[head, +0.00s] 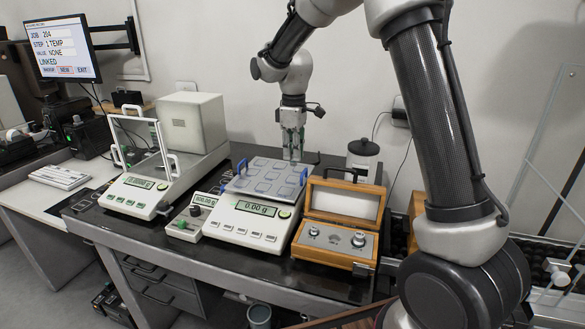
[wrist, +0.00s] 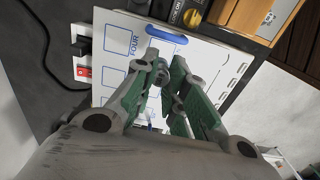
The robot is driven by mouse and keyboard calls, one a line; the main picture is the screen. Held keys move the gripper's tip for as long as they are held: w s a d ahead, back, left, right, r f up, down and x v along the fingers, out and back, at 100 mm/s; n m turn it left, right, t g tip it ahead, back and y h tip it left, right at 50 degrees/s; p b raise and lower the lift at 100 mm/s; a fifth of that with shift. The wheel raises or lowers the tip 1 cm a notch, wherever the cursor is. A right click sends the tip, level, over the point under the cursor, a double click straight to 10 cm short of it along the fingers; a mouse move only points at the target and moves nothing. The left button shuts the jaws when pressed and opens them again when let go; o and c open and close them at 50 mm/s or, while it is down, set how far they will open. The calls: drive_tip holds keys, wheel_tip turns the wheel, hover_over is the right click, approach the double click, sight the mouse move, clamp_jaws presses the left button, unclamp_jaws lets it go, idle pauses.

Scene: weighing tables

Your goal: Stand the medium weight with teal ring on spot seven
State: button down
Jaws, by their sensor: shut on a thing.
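My gripper (head: 293,157) is above the back right of the balance's tray (head: 240,187), which has several outlined square spots. Its green-padded fingers also show in the wrist view (wrist: 170,78), closed on a small grey metal piece, taken to be the medium weight. The fingers hide most of it, and no teal ring can be made out. In the wrist view the tray (wrist: 115,25) shows the label FOUR beside a square. The number seven is not readable in either view. In the head view I cannot tell whether the held weight touches the tray.
An open wooden weight box (head: 325,255) with knobbed weights stands right of the balance (head: 250,235). A glass-shielded balance (head: 135,195) is at left, and a dark-lidded jar (head: 363,157) stands behind the box. Blue handles (head: 242,166) rise at the tray's edges.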

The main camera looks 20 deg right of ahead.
sight(293, 165)
drive_tip(key=shift+f, duration=2.35)
drive_tip(key=c, duration=1.5)
unclamp_jaws()
drive_tip(key=shift+f, duration=0.1)
drive_tip(key=shift+o, duration=0.2)
wheel_tip(293, 165, up, 12)
drive_tip(key=shift+r, duration=0.2)
drive_tip(key=s+d+r+m+t, duration=0.1)
drive_tip(key=s+d+r+m, duration=0.2)
drive_tip(key=s+d+r, duration=0.45)
drive_tip(key=s+d+f+m+t, duration=0.1)
drive_tip(key=s+d+f+m, duration=0.1)
drive_tip(key=s, duration=1)
drive_tip(key=s+d+f+m+t, duration=0.2)
drive_tip(key=s+d+m, duration=0.3)
drive_tip(key=s, duration=0.8)
drive_tip(key=shift+s+d+m, duration=0.2)
drive_tip(key=shift+s+m, duration=0.1)
drive_tip(key=shift+m, duration=0.3)
